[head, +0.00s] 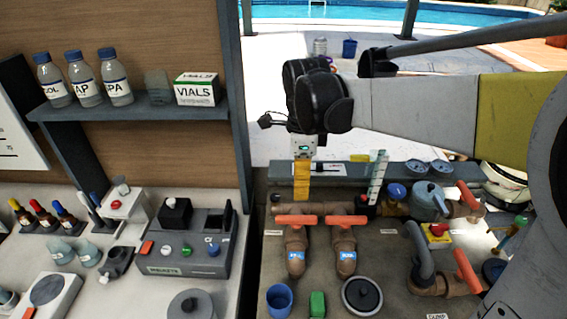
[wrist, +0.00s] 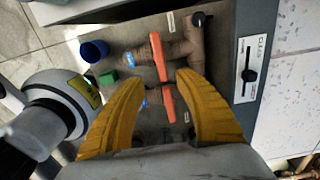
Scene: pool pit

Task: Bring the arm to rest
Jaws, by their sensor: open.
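My gripper (head: 302,190) hangs pointing down from my outstretched arm, above the back part of the pipe board (head: 390,262). Its yellow fingers overlap each other in the head view. In the wrist view my gripper (wrist: 162,84) shows two yellow fingers spread apart with nothing between them but the board and valves below. Two orange valve handles, the left one (head: 296,220) and the right one (head: 350,220), lie below and in front of the fingers. The fingers appear apart from them.
A blue cup (head: 279,299), a green block (head: 317,304) and a round lid (head: 362,295) stand at the board's front. A shelf (head: 150,106) with bottles and a vials box (head: 197,90) is at left. A pool (head: 440,15) lies behind.

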